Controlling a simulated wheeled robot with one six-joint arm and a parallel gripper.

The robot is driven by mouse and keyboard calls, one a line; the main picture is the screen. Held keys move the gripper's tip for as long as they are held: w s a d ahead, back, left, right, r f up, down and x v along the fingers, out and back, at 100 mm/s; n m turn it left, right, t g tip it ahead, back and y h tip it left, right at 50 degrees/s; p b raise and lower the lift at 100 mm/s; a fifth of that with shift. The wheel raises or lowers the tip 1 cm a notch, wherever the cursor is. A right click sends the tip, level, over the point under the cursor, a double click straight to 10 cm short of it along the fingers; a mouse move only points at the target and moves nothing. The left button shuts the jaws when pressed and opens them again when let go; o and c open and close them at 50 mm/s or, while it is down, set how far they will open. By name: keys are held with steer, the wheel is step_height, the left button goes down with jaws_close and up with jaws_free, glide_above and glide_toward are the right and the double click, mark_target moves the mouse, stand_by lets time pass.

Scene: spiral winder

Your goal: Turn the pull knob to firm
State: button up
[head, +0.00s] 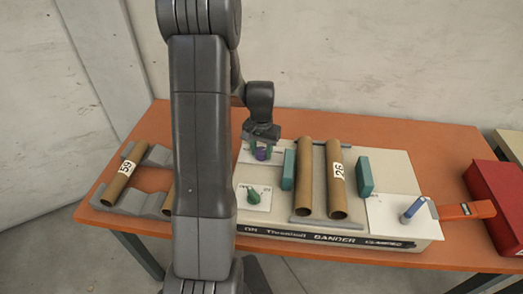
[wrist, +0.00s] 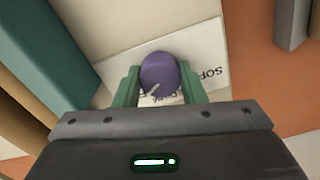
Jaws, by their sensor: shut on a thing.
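The purple knob (head: 262,154) stands on a white label card at the back left of the winder (head: 385,158). In the wrist view the knob (wrist: 158,70) is round, with a pale pointer mark at its lower edge slanting down-left. My gripper (head: 262,148) is above it, pointing down. In the wrist view its green fingers (wrist: 158,84) are on both sides of the knob, shut on it.
A green knob (head: 253,196) sits on another card in front. Two cardboard tubes (head: 305,180) lie between teal blocks (head: 365,175). A blue-handled lever (head: 412,208), an orange part (head: 466,210) and a red box (head: 495,200) are at right. A tube numbered 59 (head: 125,170) lies at left.

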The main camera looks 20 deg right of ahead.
mark_target(261, 150)
steer(key=o, duration=1)
steer(key=shift+r, duration=0.1)
step_height(261, 150, up, 14)
steer(key=shift+b, duration=0.3)
steer(key=shift+f, duration=0.25)
step_height(261, 150, down, 14)
steer(key=shift+r+p, duration=0.1)
steer(key=shift+p, duration=0.2)
steer(key=shift+r, duration=0.15)
